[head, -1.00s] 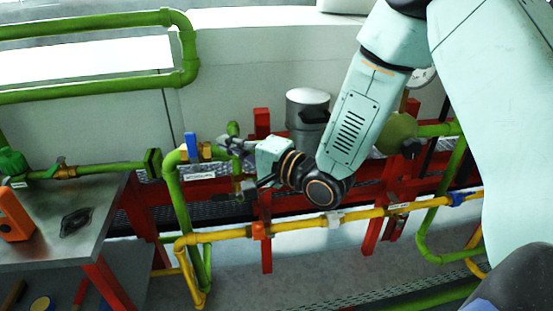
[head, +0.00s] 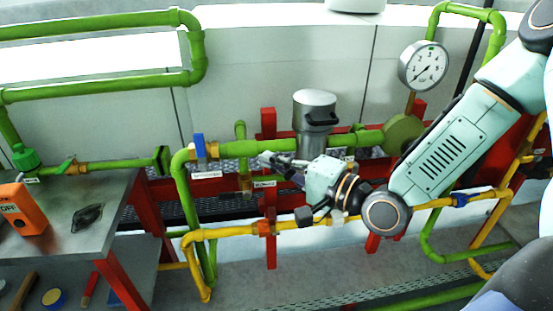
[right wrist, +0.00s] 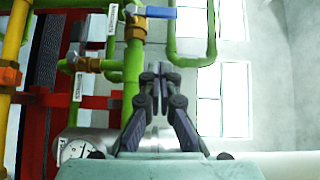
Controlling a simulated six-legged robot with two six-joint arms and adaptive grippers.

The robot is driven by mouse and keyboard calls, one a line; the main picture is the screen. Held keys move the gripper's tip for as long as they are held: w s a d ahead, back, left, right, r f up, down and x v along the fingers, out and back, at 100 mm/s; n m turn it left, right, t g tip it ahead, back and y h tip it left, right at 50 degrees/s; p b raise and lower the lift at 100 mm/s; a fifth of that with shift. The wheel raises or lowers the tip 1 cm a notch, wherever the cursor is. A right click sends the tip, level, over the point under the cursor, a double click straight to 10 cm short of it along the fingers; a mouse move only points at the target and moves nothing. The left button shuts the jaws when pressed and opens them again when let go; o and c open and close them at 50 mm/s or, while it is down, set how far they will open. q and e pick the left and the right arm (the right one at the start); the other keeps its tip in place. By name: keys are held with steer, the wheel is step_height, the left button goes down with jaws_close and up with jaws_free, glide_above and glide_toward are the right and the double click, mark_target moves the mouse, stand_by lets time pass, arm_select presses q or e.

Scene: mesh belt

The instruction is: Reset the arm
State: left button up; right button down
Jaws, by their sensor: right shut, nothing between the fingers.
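My right arm (head: 447,150) comes in from the right in the head view, its forearm slanting down to the wrist. My right gripper (head: 266,159) points left, in front of the green and yellow pipework and below left of the grey canister. Its fingers are together and hold nothing. In the right wrist view the gripper (right wrist: 155,76) is shut, with a green pipe behind its fingertips. My left gripper is in neither view now.
A blue-handled valve (head: 199,146) stands left of the gripper. A pressure gauge (head: 423,66) and the grey canister (head: 315,108) stand behind the arm. A yellow pipe (head: 330,221) runs close below the wrist. A metal table (head: 120,200) is at left.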

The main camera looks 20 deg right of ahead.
steer(key=shift+s+d, duration=0.15)
steer(key=shift+s, duration=0.05)
steer(key=s+d+f+n+g+h+b, duration=0.1)
steer(key=s+f+n+g+h, duration=0.25)
steer(key=f, duration=0.65)
steer(key=s+f+n+g+h+b, duration=0.15)
steer(key=s+f+n+g, duration=0.25)
steer(key=f, duration=0.6)
steer(key=s+f+n+g+h+b, duration=0.1)
steer(key=s+f+g, duration=0.3)
steer(key=s+f, duration=0.4)
steer(key=s+f+n+g+h+b, duration=0.2)
steer(key=s+f, duration=0.6)
steer(key=s, duration=0.6)
steer(key=shift+s+d+f+n+g+h, duration=0.3)
steer(key=shift+n+g, duration=0.15)
steer(key=shift+g, duration=0.6)
